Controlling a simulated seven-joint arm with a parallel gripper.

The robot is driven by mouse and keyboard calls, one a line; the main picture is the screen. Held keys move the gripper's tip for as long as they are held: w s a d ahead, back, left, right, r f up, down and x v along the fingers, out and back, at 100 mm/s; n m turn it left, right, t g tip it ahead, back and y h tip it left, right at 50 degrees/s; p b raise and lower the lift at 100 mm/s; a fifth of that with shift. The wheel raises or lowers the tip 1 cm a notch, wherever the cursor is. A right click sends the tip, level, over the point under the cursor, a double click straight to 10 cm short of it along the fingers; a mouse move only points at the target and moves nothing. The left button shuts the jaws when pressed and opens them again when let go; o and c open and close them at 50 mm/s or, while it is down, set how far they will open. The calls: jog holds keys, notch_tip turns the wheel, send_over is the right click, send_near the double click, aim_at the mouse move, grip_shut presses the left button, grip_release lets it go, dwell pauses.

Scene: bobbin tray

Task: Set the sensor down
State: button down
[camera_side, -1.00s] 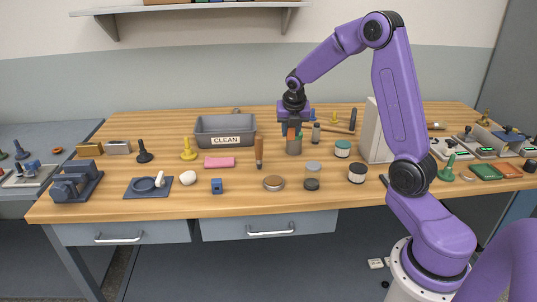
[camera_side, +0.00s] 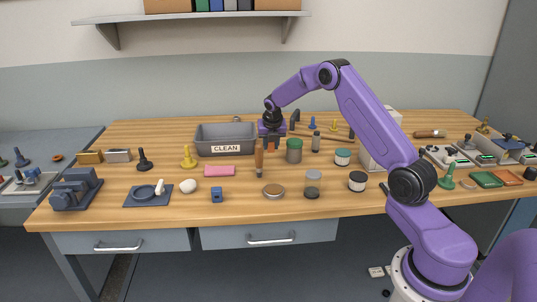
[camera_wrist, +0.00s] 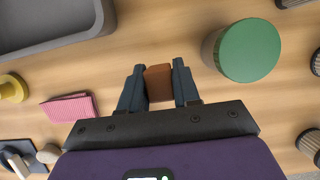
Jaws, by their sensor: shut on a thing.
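The sensor appears to be the small brown-orange block (camera_side: 271,146) held in my gripper (camera_side: 271,141). In the wrist view the brown block (camera_wrist: 159,82) sits between the two dark fingers of my gripper (camera_wrist: 157,72), which are shut on its sides. The side view shows it between the grey bin and the green-lidded jar (camera_side: 294,150), behind the wooden-handled tool (camera_side: 259,158). I cannot tell whether its underside touches the table.
The grey CLEAN bin (camera_side: 212,148) stands to the left; its wall also shows in the wrist view (camera_wrist: 60,42). A pink cloth (camera_side: 219,170) lies in front of it. The green lid (camera_wrist: 249,50) is close on the right. Bare wood surrounds the block in the wrist view.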

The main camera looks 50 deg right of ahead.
aim_at(268, 161)
jog(key=shift+w+d+f, duration=0.25)
jog(key=shift+w+f, duration=0.5)
jog(key=shift+f, duration=0.2)
jog(key=shift+w+d+f, duration=0.1)
jog(key=shift+w+f, duration=0.05)
jog(key=shift+f, duration=1.5)
jog(key=shift+f, duration=0.15)
jog(key=c, duration=0.8)
grip_release()
jog(key=v, duration=1.2)
